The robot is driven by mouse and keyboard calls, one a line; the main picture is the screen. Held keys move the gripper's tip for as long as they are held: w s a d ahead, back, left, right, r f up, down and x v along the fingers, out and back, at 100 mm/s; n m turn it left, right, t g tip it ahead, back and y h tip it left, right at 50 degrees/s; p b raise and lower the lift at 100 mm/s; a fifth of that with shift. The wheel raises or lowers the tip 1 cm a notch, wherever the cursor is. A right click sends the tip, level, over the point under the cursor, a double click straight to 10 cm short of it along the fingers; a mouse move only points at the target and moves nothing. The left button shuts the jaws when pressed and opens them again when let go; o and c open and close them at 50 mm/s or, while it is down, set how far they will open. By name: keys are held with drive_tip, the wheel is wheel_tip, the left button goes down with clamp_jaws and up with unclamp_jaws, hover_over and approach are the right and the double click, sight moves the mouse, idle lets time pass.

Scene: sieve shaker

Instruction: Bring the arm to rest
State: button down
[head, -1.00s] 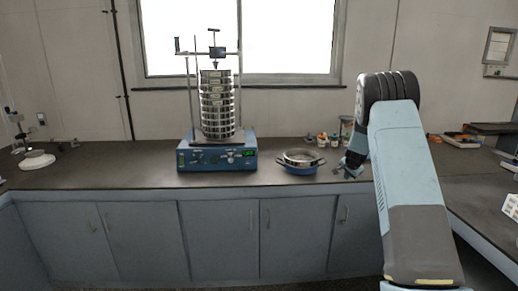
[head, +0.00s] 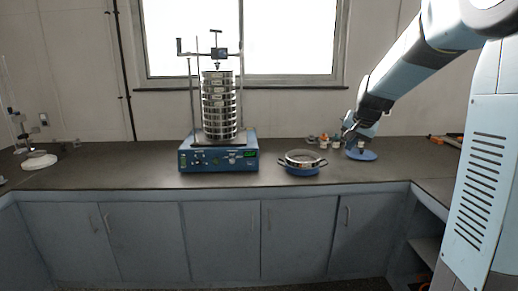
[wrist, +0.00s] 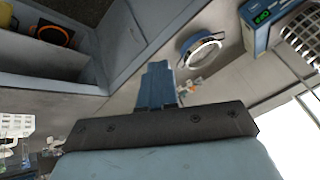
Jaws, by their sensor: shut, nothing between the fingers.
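My gripper (head: 349,133) is at the right of the head view, held above the back of the worktop, with my arm reaching down to it from the upper right. In the wrist view its fingers (wrist: 157,72) are together with nothing between them. It is to the right of the sieve shaker (head: 218,158) and of the blue-based pan (head: 302,169), apart from both. The shaker carries an upright stack of metal sieves (head: 218,106). The pan also shows in the wrist view (wrist: 190,55).
A white-based stand (head: 38,161) is at the far left. The worktop (head: 110,170) is clear left of the shaker. An open shelf (head: 428,247) is at lower right.

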drive_tip(key=s+a+n, duration=0.3)
drive_tip(key=s, duration=1.4)
drive_tip(key=s+a+r+n, duration=0.1)
drive_tip(key=s+a+n, duration=0.2)
drive_tip(key=s, duration=1.5)
drive_tip(key=shift+s+r+g, duration=0.15)
drive_tip(key=shift+r+g, duration=0.05)
drive_tip(key=shift+g, duration=0.2)
